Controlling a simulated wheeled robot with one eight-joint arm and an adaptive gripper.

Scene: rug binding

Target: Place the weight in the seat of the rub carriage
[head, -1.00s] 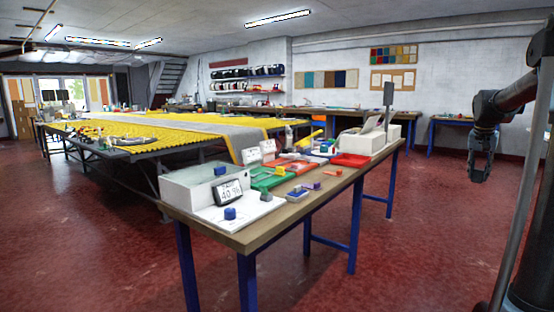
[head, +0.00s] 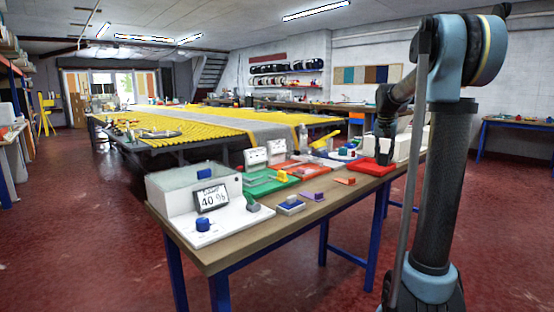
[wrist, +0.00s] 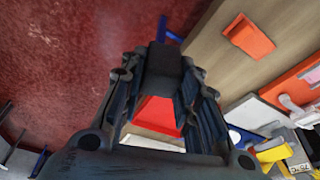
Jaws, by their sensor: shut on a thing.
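My gripper (wrist: 160,75) is shut on a dark block, probably the weight (wrist: 164,60), gripped between the fingertips in the wrist view. In the head view my gripper (head: 385,153) hangs low over the red tray (head: 367,169) at the table's far right end; the block is hard to make out there. Part of the tray shows between the fingers in the wrist view. I cannot tell for sure which piece is the rub carriage; a red board with pale parts (head: 285,168) at mid-table may be it. Its seat cannot be made out.
A clear box (head: 190,190) with a 40 % display stands at the near left of the table. A green tray (head: 262,184), a blue pad (head: 290,204), a purple block (head: 312,195) and an orange-red block (head: 344,181) lie along it.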

